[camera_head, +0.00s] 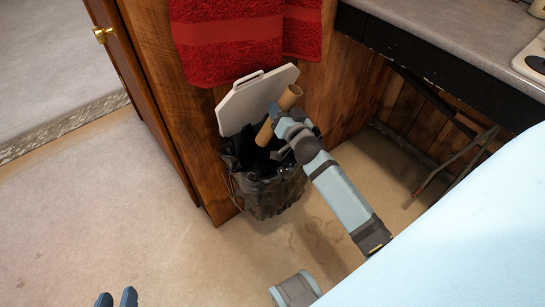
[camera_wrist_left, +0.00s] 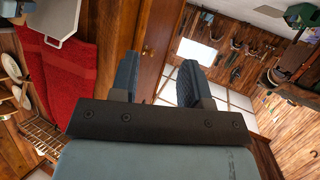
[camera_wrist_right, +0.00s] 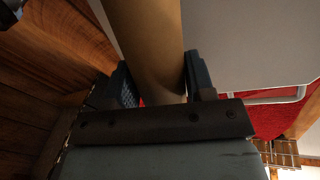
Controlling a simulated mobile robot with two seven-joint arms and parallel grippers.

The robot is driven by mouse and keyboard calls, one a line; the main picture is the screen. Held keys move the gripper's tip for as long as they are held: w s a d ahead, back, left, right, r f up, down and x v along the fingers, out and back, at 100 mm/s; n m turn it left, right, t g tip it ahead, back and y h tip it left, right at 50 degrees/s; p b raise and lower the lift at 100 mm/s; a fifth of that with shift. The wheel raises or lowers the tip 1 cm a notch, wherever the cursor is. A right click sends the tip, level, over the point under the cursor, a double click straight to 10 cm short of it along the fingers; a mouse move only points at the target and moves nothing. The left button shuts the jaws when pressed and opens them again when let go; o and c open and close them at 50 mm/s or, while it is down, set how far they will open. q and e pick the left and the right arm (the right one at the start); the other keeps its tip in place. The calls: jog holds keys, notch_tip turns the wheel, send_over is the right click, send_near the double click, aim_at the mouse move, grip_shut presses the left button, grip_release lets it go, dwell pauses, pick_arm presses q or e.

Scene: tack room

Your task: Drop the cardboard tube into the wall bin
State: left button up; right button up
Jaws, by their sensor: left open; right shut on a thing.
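A brown cardboard tube (camera_head: 278,115) is tilted over the open mouth of the wall bin. My right gripper (camera_head: 280,117) is shut on it; the tube also shows between the fingers in the right wrist view (camera_wrist_right: 150,45). The tube's lower end is at or just above the opening; I cannot tell how deep it reaches. The wall bin has a black bag-like body (camera_head: 262,190) and a raised white lid (camera_head: 250,102) against the wooden panel. My left gripper (camera_head: 117,298) is open and empty at the bottom left, away from the bin; its fingers show apart in the left wrist view (camera_wrist_left: 157,82).
A red towel (camera_head: 225,40) hangs above the lid. A wooden door (camera_head: 130,70) with a brass knob stands left of the bin. A grey counter (camera_head: 450,35) with a dark edge is at the upper right. The floor at the left is clear.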

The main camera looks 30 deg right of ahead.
pick_arm(q)
jog(key=shift+w+d+r+t+h+b, duration=0.15)
jog(key=shift+w+d+r+t+b, duration=0.15)
jog(key=shift+r, duration=0.35)
jog(key=shift+w+d+r+t+h+b, duration=0.15)
jog(key=shift+w+d+r+t, duration=0.15)
jog(key=shift+r, duration=0.3)
pick_arm(e)
jog(key=shift+f, duration=0.55)
